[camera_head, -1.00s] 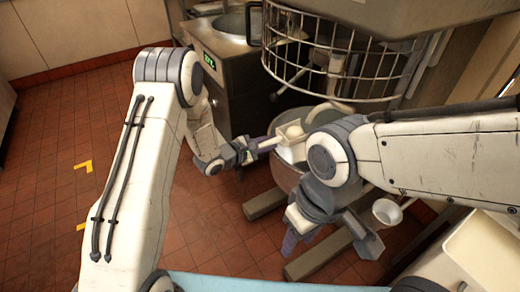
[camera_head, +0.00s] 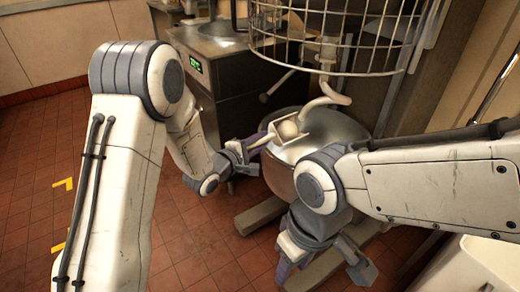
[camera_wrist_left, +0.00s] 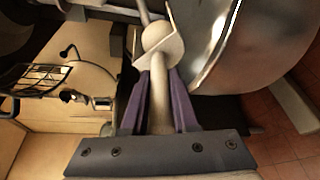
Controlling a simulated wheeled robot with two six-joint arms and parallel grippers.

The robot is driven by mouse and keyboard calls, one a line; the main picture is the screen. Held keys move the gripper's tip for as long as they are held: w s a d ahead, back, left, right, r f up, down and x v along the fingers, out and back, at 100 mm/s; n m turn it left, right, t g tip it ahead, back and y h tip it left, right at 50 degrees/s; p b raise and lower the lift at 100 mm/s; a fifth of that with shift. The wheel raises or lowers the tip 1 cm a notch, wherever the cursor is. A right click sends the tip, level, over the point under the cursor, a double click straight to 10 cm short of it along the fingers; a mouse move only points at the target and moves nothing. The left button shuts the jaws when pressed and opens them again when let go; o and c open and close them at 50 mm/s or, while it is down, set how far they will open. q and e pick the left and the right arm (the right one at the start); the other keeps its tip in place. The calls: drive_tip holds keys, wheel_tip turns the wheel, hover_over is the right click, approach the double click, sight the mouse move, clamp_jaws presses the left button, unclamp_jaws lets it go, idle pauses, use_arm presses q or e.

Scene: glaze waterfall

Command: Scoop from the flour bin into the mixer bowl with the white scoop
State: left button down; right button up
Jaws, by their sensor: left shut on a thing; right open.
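My left gripper (camera_head: 254,148) is shut on the handle of the white scoop (camera_head: 275,131). A pale round lump (camera_head: 288,129) shows in the scoop's pan. The scoop appears at the left rim of the steel mixer bowl (camera_head: 345,132); its height over the rim is unclear. In the left wrist view the scoop's handle (camera_wrist_left: 160,100) runs between the purple fingers, and the bowl (camera_wrist_left: 265,50) lies to its right. My right gripper (camera_head: 325,266) is open and empty, in front of the bowl. A white bin (camera_head: 462,266), perhaps the flour bin, is partly visible at bottom right.
The mixer's wire guard (camera_head: 335,35) is above the bowl, with a curved pale hook (camera_head: 325,90) below it. A steel appliance (camera_head: 215,70) with a green display stands left of the bowl. Red tiled floor (camera_head: 205,255) is clear between my arms.

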use_arm(q)
drive_tip(key=m+b, duration=0.1)
drive_tip(key=b, duration=0.2)
drive_tip(key=f+m+t+b, duration=0.1)
drive_tip(key=m+b, duration=0.1)
drive_tip(key=b, duration=0.1)
drive_tip(key=m+t+b, duration=0.1)
drive_tip(key=m+b, duration=0.1)
drive_tip(key=b, duration=0.1)
drive_tip(key=shift+s+d+f+h, duration=0.15)
drive_tip(key=shift+s+f+h, duration=0.05)
drive_tip(key=shift+h, duration=0.2)
drive_tip(key=shift+m+t+b, duration=0.4)
drive_tip(key=shift+m+b, duration=0.45)
drive_tip(key=shift+m, duration=0.05)
drive_tip(key=shift+r+h, duration=0.1)
drive_tip(key=shift+h, duration=0.2)
